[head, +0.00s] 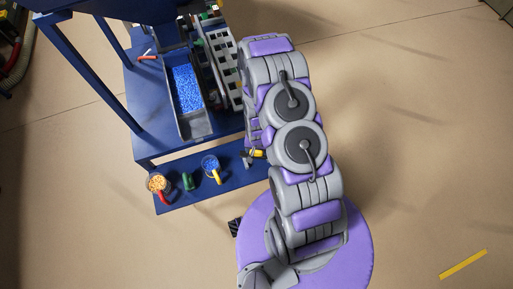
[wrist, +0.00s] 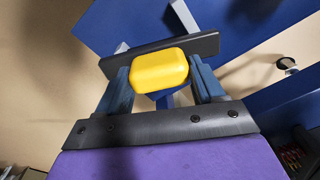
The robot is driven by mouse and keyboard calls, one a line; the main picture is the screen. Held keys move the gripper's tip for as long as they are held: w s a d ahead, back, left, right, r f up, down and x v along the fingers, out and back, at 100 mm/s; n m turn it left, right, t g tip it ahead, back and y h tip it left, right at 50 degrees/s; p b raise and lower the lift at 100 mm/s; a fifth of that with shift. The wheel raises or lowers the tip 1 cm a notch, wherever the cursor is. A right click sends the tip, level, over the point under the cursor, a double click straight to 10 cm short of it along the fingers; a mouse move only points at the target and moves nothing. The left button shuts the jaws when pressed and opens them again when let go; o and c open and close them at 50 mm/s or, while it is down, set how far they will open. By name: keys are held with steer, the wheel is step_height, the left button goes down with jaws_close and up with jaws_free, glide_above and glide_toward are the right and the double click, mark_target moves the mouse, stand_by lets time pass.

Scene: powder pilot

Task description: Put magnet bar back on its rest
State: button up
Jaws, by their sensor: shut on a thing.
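My gripper (wrist: 162,80) is shut on a yellow block (wrist: 160,69), which sits between its two blue fingers. A dark flat bar (wrist: 207,45) runs crosswise just beyond the fingertips, against the block; together they look like the magnet bar with a yellow grip. In the head view, a small yellow patch (head: 258,153) shows at the end of my arm, near the right end of the low blue shelf (head: 228,186). My arm hides much of the gripper there. I cannot make out the bar's rest in either view.
On the low shelf stand a cup of orange pellets (head: 158,183), a green item (head: 188,181) and a cup of blue pellets (head: 210,164). A tray of blue pellets (head: 187,88) sits on the blue machine frame (head: 147,105).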

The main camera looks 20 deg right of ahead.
steer(key=o, duration=1.6)
steer(key=shift+f, duration=0.1)
steer(key=s+a+r+n+g+p, duration=0.1)
steer(key=s+r+n+p, duration=0.15)
steer(key=r, duration=1.55)
steer(key=s+a+r+n+p, duration=0.1)
steer(key=s+r, duration=0.3)
steer(key=r, duration=1.5)
steer(key=s+a+r+n+g, duration=0.1)
steer(key=s+r+n, duration=0.1)
steer(key=s+r, duration=1.2)
steer(key=s, duration=0.4)
steer(key=shift+a+r, duration=0.3)
